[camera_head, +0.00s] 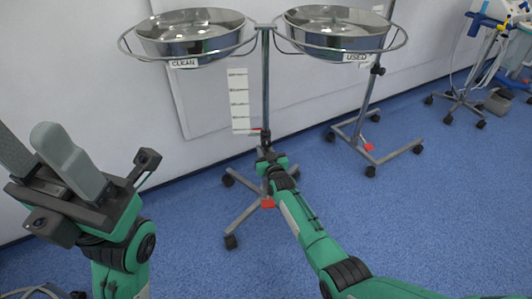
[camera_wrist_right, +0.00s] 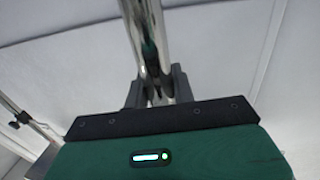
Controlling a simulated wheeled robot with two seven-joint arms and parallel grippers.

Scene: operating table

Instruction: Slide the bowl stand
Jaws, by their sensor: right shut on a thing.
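The bowl stand has an upright metal pole (camera_head: 265,85) with two ring arms, each carrying a steel bowl. The left bowl (camera_head: 190,40) is labelled CLEAN and the right bowl (camera_head: 335,32) is labelled USED. Its wheeled base (camera_head: 245,215) is on the floor, partly hidden by my right arm. My right gripper (camera_head: 265,150) is shut on the pole low down; the right wrist view shows the pole (camera_wrist_right: 148,45) running between the dark fingers. My left gripper (camera_head: 30,148) is raised at the left, open and empty, away from the stand.
The white wall (camera_head: 80,60) is close behind the stand. A white label strip (camera_head: 239,100) appears beside the pole. Another wheeled stand (camera_head: 375,150) is just to the right. A wheeled equipment trolley (camera_head: 465,100) stands far right. Blue floor (camera_head: 440,215) is clear at the right front.

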